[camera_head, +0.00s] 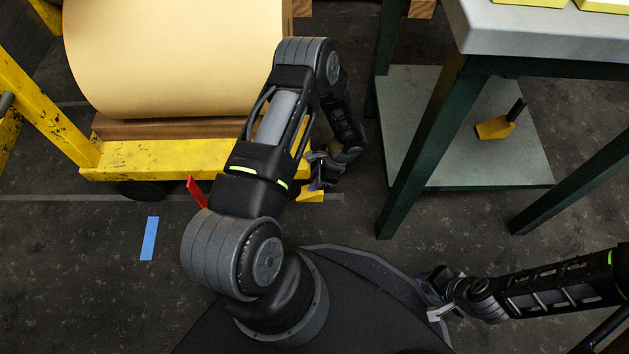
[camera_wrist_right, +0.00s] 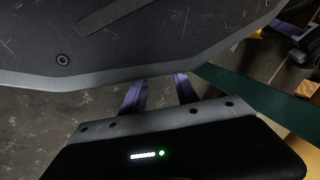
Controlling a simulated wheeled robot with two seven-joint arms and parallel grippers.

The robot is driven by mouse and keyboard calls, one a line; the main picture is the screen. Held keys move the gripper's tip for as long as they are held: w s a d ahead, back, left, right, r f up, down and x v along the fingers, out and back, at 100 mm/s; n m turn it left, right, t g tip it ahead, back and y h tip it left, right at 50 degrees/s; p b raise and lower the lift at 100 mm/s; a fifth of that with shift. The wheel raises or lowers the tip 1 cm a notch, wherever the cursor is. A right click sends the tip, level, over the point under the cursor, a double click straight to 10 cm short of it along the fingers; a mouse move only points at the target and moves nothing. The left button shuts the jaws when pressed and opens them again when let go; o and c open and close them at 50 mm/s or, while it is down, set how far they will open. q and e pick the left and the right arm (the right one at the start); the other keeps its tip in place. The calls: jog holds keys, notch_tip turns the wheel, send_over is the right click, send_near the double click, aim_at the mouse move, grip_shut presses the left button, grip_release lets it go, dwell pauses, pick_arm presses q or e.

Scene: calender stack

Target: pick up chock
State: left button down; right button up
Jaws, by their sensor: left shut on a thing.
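A yellow chock (camera_head: 312,195) shows in the head view low beside the cart, partly hidden by my left arm. My left gripper (camera_head: 322,178) is shut on it. A second yellow chock (camera_head: 495,128) with a black handle rests on the lower shelf of the table at the right. My right gripper (camera_head: 437,300) is low beside my base, away from both chocks. In the right wrist view its two purple fingers (camera_wrist_right: 160,92) stand apart with nothing seen between them.
A yellow cart (camera_head: 150,160) carrying a large tan roll (camera_head: 175,55) stands at the upper left. A red piece (camera_head: 196,192) sticks out near it. A green-legged table (camera_head: 540,40) with a lower shelf (camera_head: 400,125) stands right. Blue tape (camera_head: 150,238) marks open floor.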

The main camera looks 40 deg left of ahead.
pick_arm(q)
jog(key=a+p+v, duration=0.1)
jog(key=p+v, duration=0.4)
jog(key=v, duration=0.9)
jog(key=shift+s+r+p, duration=0.3)
jog(key=shift+s+r, duration=0.05)
jog(key=shift+r, duration=0.1)
